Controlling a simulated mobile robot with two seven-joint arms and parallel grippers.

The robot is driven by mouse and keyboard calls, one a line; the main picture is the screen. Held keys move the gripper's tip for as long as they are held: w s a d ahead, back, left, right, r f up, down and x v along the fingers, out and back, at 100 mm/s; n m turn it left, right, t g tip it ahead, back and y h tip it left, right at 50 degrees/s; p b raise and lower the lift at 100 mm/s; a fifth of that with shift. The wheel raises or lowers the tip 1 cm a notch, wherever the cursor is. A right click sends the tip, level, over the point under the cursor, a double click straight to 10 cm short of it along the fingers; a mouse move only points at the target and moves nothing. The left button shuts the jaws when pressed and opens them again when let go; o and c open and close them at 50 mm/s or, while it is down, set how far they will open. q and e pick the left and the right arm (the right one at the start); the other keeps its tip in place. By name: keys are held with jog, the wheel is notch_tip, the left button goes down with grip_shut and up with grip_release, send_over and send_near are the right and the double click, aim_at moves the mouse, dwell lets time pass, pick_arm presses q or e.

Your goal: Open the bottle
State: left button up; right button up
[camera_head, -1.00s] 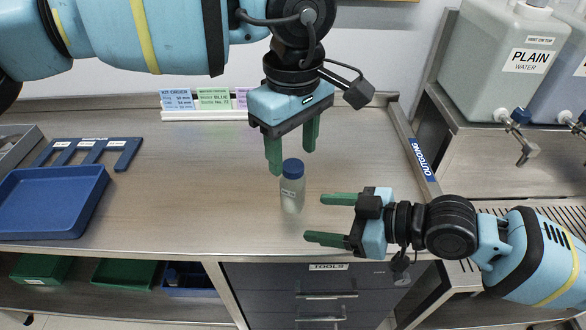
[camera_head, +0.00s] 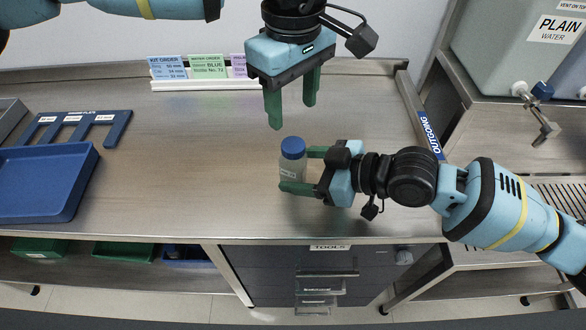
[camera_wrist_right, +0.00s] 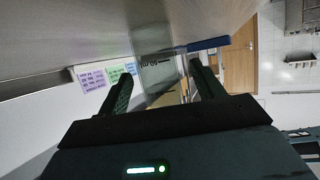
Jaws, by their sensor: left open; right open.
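The bottle (camera_head: 291,170) stands upright on the steel bench, clear-bodied with a label and a blue cap (camera_head: 293,147). My right gripper (camera_head: 302,170) is open, with its green fingers reaching in from the right on either side of the bottle body. No firm contact can be seen. My left gripper (camera_head: 293,107) is open and empty, its green fingers pointing down above and behind the cap.
A blue tray (camera_head: 45,185) and a blue forked holder (camera_head: 85,125) lie at the left. Order cards (camera_head: 205,68) stand in a rack at the back. A water container (camera_head: 510,45) with a tap stands on a shelf at right. The bench middle is clear.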

jog(key=shift+x, duration=1.2)
jog(key=shift+c, duration=0.4)
grip_shut()
